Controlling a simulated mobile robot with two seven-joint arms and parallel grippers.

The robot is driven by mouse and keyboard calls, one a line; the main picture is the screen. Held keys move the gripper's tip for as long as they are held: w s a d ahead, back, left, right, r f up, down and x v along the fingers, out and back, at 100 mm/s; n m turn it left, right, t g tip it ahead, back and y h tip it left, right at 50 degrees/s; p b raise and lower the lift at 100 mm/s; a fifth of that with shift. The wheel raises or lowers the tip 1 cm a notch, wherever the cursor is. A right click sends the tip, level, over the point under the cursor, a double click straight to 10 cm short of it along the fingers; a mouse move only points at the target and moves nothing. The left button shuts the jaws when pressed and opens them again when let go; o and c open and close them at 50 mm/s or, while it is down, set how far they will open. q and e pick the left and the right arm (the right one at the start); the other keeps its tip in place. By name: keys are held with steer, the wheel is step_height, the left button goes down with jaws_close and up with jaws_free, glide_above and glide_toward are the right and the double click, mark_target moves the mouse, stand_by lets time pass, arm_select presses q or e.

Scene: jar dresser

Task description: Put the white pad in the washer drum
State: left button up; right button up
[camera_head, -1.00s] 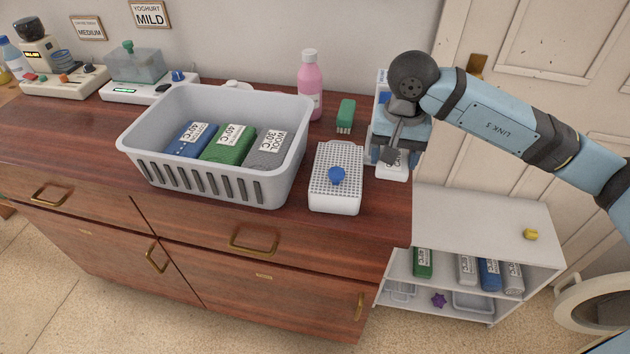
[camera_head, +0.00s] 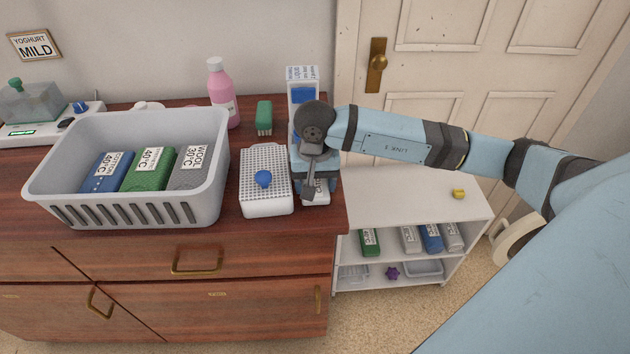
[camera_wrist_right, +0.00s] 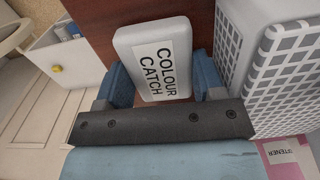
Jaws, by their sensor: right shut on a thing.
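The white pad (camera_wrist_right: 164,58), labelled COLOUR CATCH, lies between the two blue fingers of my right gripper (camera_wrist_right: 163,85) in the right wrist view. In the head view my right gripper (camera_head: 314,185) points down at the dresser's right end. It is shut on the pad, and only a small part of the pad (camera_head: 316,198) shows below it. The washer's pale round door (camera_head: 512,236) shows at the right, partly covered by my right arm; the inside of the drum is hidden. My left gripper is not in view.
A white perforated box (camera_head: 266,200) with a blue knob stands close left of the gripper. A grey basket (camera_head: 130,208) holds labelled pads. A pink bottle (camera_head: 222,95) and green brush (camera_head: 264,118) stand behind. A white shelf unit (camera_head: 400,200) with a yellow knob (camera_head: 459,193) stands right, below the dresser top.

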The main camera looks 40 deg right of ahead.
steer(key=shift+f+b, duration=0.25)
steer(key=shift+b, duration=0.05)
steer(key=o, duration=0.6)
steer(key=shift+r, duration=0.1)
